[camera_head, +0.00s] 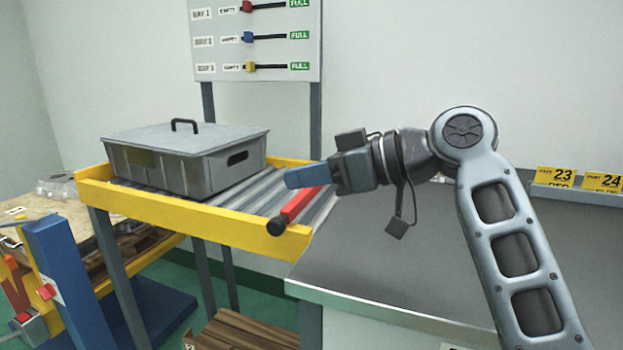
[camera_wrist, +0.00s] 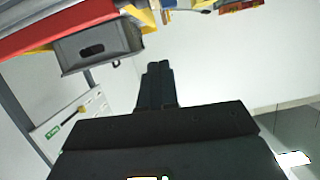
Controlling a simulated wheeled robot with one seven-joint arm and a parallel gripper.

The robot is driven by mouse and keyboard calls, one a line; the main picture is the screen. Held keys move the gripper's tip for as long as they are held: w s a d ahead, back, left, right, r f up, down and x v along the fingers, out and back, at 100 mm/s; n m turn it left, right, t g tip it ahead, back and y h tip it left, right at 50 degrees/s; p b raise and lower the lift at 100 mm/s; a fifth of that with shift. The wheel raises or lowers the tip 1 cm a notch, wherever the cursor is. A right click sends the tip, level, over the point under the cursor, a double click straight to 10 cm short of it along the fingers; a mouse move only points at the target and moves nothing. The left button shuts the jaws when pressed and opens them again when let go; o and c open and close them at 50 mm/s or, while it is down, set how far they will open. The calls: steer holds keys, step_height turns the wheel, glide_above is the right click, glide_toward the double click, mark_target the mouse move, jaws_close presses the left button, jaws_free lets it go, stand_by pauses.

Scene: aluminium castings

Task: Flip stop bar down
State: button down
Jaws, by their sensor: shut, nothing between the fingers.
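The stop bar (camera_head: 300,204) is a red bar with a dark round knob at its near end. In the head view it lies across the right end of the yellow-framed roller conveyor (camera_head: 200,223), at a slant. My gripper (camera_head: 288,180) is shut and empty, its blue fingertips pointing left, just above the far part of the bar. I cannot tell whether they touch. In the wrist view the shut fingers (camera_wrist: 154,68) show in the middle, and a large red surface (camera_wrist: 45,32) shows at the upper left.
A grey lidded crate (camera_head: 185,160) stands on the rollers left of my gripper; it also shows in the wrist view (camera_wrist: 95,45). A board with sliders (camera_head: 257,45) stands behind. A grey worktop (camera_head: 430,260) lies to the right, with yellow part labels (camera_head: 556,176) at its back.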

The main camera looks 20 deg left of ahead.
steer(key=v, duration=1)
steer(key=shift+s+r, duration=0.3)
steer(key=shift+s, duration=0.15)
steer(key=shift+d, duration=0.1)
